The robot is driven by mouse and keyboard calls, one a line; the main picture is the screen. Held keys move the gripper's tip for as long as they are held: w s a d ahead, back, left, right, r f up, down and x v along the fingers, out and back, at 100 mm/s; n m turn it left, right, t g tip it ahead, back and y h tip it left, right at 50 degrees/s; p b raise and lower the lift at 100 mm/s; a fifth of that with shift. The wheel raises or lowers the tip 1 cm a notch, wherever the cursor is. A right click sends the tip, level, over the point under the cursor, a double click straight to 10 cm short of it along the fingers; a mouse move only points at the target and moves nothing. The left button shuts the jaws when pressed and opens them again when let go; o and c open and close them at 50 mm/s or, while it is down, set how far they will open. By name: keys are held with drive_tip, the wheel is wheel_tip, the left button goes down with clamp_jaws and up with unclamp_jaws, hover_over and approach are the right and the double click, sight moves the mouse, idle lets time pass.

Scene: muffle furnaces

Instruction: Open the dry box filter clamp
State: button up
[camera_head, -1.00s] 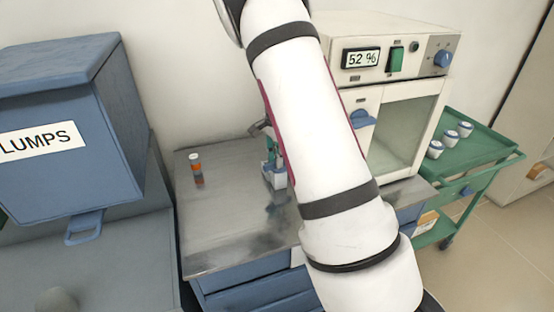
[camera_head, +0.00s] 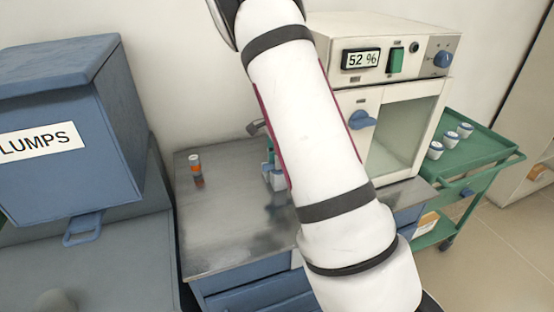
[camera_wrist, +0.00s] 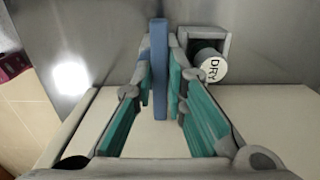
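In the wrist view a narrow upright blue bar (camera_wrist: 159,70) stands between my fingers; it looks like the clamp lever, though I cannot be sure. My gripper (camera_wrist: 160,75) has teal pads on either side of the bar. The fingers look open, with the tips close to it; I cannot tell whether either touches. To the right, a round white cap marked "DRY" (camera_wrist: 210,68) sits in a grey square holder (camera_wrist: 223,40). In the head view my arm hides most of the gripper and the clamp. The pale dry box (camera_head: 407,120) with a "52 %" display stands behind my arm.
A blue "LUMPS" bin (camera_head: 100,160) is at left. A green cart (camera_head: 485,160) holding several white-and-blue jars (camera_head: 450,138) is at right.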

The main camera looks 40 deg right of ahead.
drive_tip(key=o, duration=0.3)
drive_tip(key=shift+o, duration=0.2)
drive_tip(key=shift+r, duration=0.1)
wheel_tip(320, 180, up, 12)
idle(0.9)
